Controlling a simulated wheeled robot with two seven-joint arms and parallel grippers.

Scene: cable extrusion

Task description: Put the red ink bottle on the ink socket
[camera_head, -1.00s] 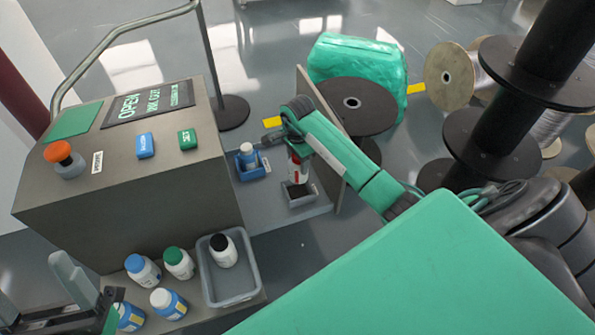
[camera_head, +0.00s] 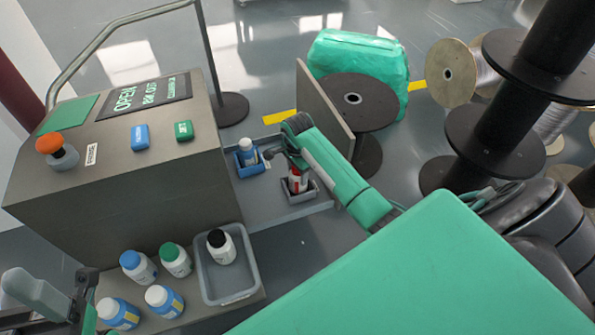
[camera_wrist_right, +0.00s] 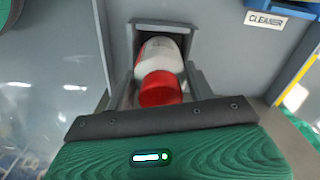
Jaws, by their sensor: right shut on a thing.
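The red ink bottle (camera_head: 298,181), white with a red cap and red marking, is upright at the grey ink socket (camera_head: 300,196). My right gripper (camera_head: 296,166) is shut on it from above. In the right wrist view, the red cap (camera_wrist_right: 160,89) sits between the fingers, and the white body reaches into the opening of the square socket (camera_wrist_right: 165,27). The bottle's base is hidden, so I cannot tell if it is fully seated. My left gripper (camera_head: 60,297) is at the lower left edge, partly cut off, and its opening is unclear.
An upright panel (camera_head: 325,107) is close on the right. A grey tray (camera_head: 231,284) holds a black-capped bottle, with several other bottles beside it. The control box (camera_head: 125,190) rises at left.

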